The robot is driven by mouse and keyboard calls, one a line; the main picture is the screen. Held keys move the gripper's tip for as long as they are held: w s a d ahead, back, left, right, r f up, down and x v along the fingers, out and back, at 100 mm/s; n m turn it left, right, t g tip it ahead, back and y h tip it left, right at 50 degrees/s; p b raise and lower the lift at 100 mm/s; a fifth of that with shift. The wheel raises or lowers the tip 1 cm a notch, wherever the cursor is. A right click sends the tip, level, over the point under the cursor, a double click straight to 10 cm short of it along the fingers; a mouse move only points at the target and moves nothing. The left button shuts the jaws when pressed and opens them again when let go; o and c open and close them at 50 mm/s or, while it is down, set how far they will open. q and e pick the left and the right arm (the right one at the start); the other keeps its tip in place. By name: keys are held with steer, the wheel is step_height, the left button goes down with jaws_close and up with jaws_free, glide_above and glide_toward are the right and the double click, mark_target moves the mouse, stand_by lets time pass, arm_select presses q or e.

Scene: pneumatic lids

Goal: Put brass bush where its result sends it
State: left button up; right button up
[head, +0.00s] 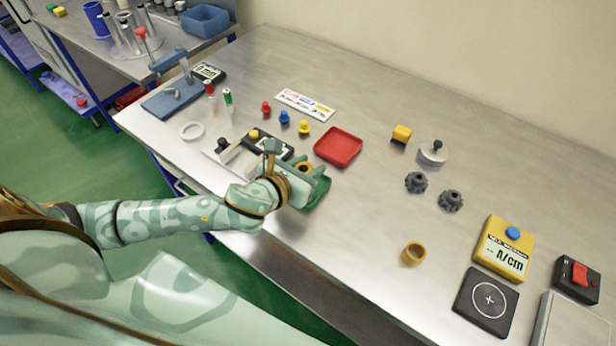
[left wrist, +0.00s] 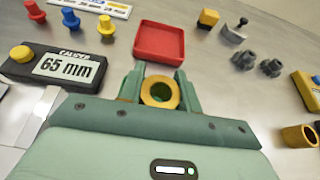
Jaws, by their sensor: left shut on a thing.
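My left gripper (head: 306,176) is shut on a brass bush (left wrist: 160,92), a ring with an open bore. In the head view the bush (head: 303,167) shows partly between the fingers. A green tray (head: 320,193) lies under and beside the gripper, partly hidden by it; I cannot tell whether the bush touches it. A red tray (head: 338,147) stands just beyond and looks empty. The caliper display (left wrist: 68,66) reads 65 mm. A second brass ring (head: 413,254) stands on the table to the right. My right gripper is out of view.
A label card (head: 305,105) lies behind red, blue and yellow pegs (head: 284,117). Dark gears (head: 450,200), a yellow block (head: 401,134) and a metal weight (head: 433,153) stand right of the red tray. A yellow N/cm meter (head: 503,248) is farther right. The table's middle is mostly clear.

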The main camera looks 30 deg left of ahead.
arm_select(q)
step_height(320, 180, down, 3)
steer(key=shift+f+b, duration=0.2)
steer(key=shift+b, duration=0.55)
steer(key=shift+r, duration=0.1)
steer(key=o, duration=1.1)
steer(key=shift+o, duration=0.2)
steer(key=p+v, duration=0.3)
steer(key=v, duration=0.9)
